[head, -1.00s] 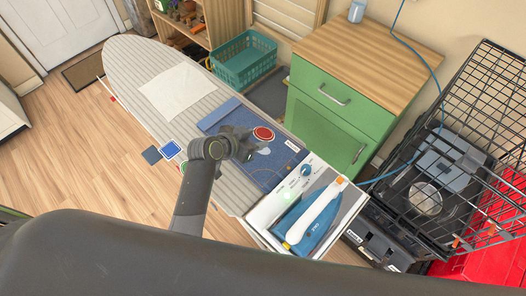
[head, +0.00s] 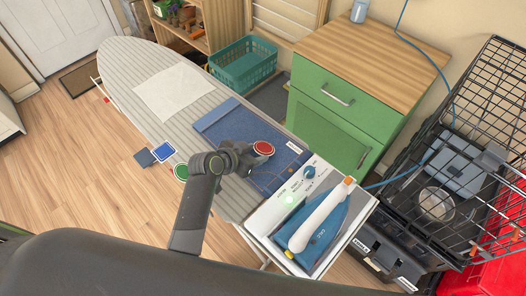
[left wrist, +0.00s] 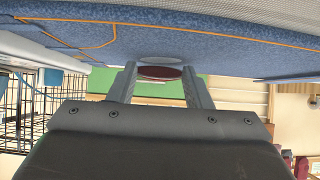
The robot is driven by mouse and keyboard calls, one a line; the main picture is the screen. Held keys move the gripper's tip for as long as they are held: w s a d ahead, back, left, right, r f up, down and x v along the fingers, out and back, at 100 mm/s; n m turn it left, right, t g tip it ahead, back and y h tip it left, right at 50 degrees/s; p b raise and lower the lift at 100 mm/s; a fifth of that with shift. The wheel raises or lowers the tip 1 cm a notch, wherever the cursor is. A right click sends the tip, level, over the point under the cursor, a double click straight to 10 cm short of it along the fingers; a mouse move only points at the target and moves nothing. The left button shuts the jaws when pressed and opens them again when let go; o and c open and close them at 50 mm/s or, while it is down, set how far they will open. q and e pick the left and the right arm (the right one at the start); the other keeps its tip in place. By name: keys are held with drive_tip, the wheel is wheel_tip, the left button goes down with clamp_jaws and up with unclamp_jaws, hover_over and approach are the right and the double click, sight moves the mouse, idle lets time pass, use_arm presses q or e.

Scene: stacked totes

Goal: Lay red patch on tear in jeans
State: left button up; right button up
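The blue jeans (head: 220,120) lie flat on the striped ironing board (head: 122,68). My left gripper (head: 247,155) is over the jeans, shut on the round red patch (head: 263,148). In the left wrist view the red patch (left wrist: 160,73) sits between the two fingertips, close to the denim (left wrist: 215,50). A pale grey oval, the tear (left wrist: 160,60), shows just beyond the patch there. In the head view the patch hides most of the tear. I cannot tell whether the patch touches the jeans. My right gripper is not visible.
A blue patch (head: 163,151), a dark denim patch (head: 145,158) and a green patch (head: 181,172) are at the board's near edge. A blue-and-white iron (head: 318,222) stands at the right end. A white cloth (head: 174,92) lies on the board. A green cabinet (head: 335,125) is behind.

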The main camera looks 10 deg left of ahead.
use_arm(q)
drive_tip(key=o, duration=0.3)
drive_tip(key=shift+o, duration=0.2)
drive_tip(key=shift+s+a+r+p, duration=0.25)
drive_tip(key=shift+s+p, duration=0.1)
drive_tip(key=shift+p, duration=0.1)
drive_tip(key=s+a+p, duration=0.1)
drive_tip(key=s+a+r+p, duration=0.1)
drive_tip(key=s, duration=0.1)
drive_tip(key=s+a+r+p, duration=0.1)
drive_tip(key=shift+s, duration=0.35)
drive_tip(key=shift+s+a+r+p, duration=0.15)
drive_tip(key=shift+s+a+p, duration=0.2)
drive_tip(key=shift+s, duration=0.1)
wheel_tip(320, 180, up, 7)
drive_tip(key=s+a+p, duration=0.1)
drive_tip(key=s+p, duration=0.1)
drive_tip(key=p, duration=0.5)
drive_tip(key=shift+s+a, duration=0.2)
drive_tip(key=shift+a, duration=0.1)
